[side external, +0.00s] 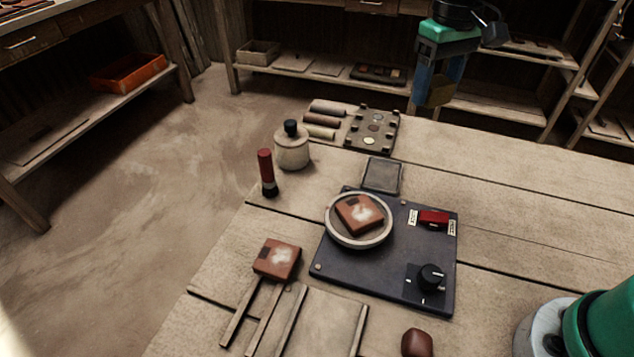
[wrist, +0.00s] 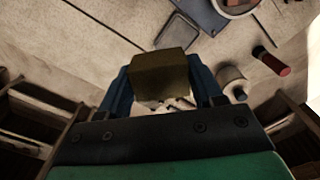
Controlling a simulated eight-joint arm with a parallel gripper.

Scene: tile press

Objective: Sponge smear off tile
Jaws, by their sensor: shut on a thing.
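My gripper (side external: 440,90) is high over the far right part of the bench, with its blue fingers shut on a yellow-brown sponge (side external: 447,92). The sponge also shows between the fingers in the wrist view (wrist: 165,75), clear of the bench. A terracotta tile (side external: 350,222) with a pale smear and a dark corner patch lies on a round plate (side external: 333,231) on a dark panel. A second tile (side external: 277,259) with a similar pale smear lies at the upper end of wooden rails. My gripper is well away from both tiles.
The dark panel (side external: 380,278) carries a red switch (side external: 433,217) and a black knob (side external: 430,278). A lidded jar (side external: 292,150), a red-handled tool (side external: 266,172), rollers (side external: 322,120) and a studded tray (side external: 372,130) stand behind.

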